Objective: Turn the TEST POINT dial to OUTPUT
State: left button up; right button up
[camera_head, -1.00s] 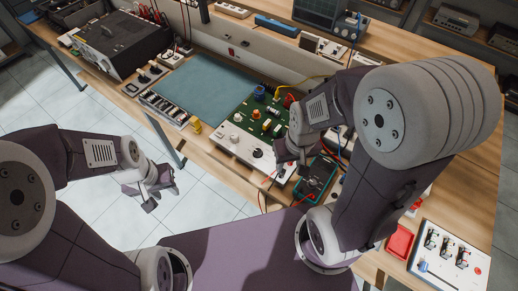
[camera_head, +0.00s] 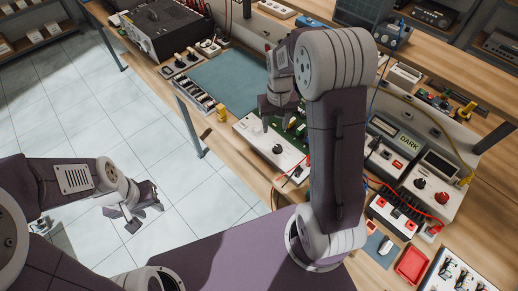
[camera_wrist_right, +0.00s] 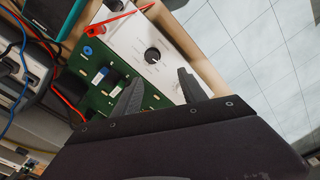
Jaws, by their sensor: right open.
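A white front panel (camera_head: 258,143) of a green circuit board carries a black dial (camera_head: 277,149). The right wrist view shows the black dial (camera_wrist_right: 152,55) on the white panel (camera_wrist_right: 128,40), with a light pointer mark; its printed labels are too small to read. My right gripper (camera_head: 279,126) is open and empty above the board, near the panel, and hides part of the board. In the right wrist view its fingertips (camera_wrist_right: 161,79) are apart, and the dial shows beyond them, not between them. My left gripper (camera_head: 145,216) looks open and empty, over the floor left of the bench.
A blue-green mat (camera_head: 222,80) and a black instrument (camera_head: 165,30) lie farther left on the bench. Red leads (camera_wrist_right: 118,22) run near the panel's end. A red tray (camera_head: 411,264) and a device reading DARK (camera_head: 408,143) are at right. My right arm hides some bench.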

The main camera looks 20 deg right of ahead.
aim_at(278, 146)
jog(key=f, duration=0.3)
jog(key=d+f, duration=0.1)
jog(key=f, duration=0.7)
jog(key=shift+s+d+f, duration=0.25)
jog(key=shift+s+d, duration=0.05)
grip_shut()
